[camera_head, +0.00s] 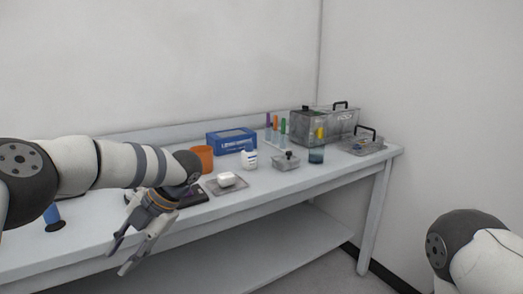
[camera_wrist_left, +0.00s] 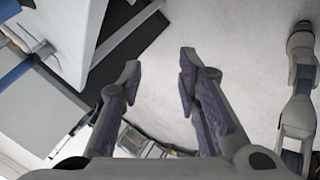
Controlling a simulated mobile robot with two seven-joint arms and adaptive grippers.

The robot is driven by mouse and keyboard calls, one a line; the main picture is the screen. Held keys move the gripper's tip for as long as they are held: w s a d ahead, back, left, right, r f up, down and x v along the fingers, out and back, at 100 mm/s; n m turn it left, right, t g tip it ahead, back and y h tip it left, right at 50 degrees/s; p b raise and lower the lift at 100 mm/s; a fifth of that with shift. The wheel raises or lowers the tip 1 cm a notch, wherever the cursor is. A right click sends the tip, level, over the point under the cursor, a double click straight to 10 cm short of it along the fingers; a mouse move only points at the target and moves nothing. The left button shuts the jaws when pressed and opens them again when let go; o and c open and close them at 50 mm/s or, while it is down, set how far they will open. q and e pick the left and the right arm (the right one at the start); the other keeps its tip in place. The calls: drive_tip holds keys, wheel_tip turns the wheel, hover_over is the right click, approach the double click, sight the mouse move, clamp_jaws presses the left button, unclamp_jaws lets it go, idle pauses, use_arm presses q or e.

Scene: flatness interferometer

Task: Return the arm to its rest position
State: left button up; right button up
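My left arm (camera_head: 85,165) comes in from the left over the workbench. Its gripper (camera_head: 118,258) hangs past the bench's front edge, with fingers apart and nothing between them. In the left wrist view the same gripper (camera_wrist_left: 188,75) shows two separate fingertips over bare floor. My right arm (camera_head: 475,245) shows only in part at the lower right of the head view; its gripper is out of frame there. An arm also shows at the right of the left wrist view, without a clear view of its fingers.
The white bench (camera_head: 270,190) carries an orange cup (camera_head: 203,157), a blue box (camera_head: 231,141), a white bottle (camera_head: 249,158), a grey tray with a white block (camera_head: 227,179), and clear cases (camera_head: 325,122) at the back right. A dark flat device (camera_head: 190,196) lies behind my left gripper. Floor in front is clear.

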use_arm(q)
drive_tip(key=w+a+f+m+t+y, duration=0.2)
drive_tip(key=a+f+m+t+y, duration=0.15)
drive_tip(key=f+m+t, duration=0.45)
drive_tip(key=s+d+f+m+t+h, duration=0.1)
drive_tip(key=s+d+f+m+h, duration=0.2)
drive_tip(key=s+f+m, duration=0.3)
drive_tip(key=s+d+f+m+t+h, duration=0.1)
drive_tip(key=s+d+f+m+h, duration=0.15)
drive_tip(key=f+m, duration=0.5)
drive_tip(key=s+d+f+m+g+h, duration=0.1)
drive_tip(key=s+m+g, duration=0.3)
drive_tip(key=s, duration=1.2)
drive_tip(key=s+d+f+m+g+h, duration=0.2)
drive_tip(key=s+m+g+h, duration=0.2)
drive_tip(key=s, duration=1.2)
drive_tip(key=m+g, duration=0.1)
drive_tip(key=m, duration=0.2)
drive_tip(key=shift+s+d+h, duration=0.2)
drive_tip(key=shift+s+h, duration=0.1)
drive_tip(key=shift+s, duration=0.1)
drive_tip(key=shift+o, duration=0.3)
drive_tip(key=shift+w+f, duration=0.1)
drive_tip(key=shift+w, duration=0.05)
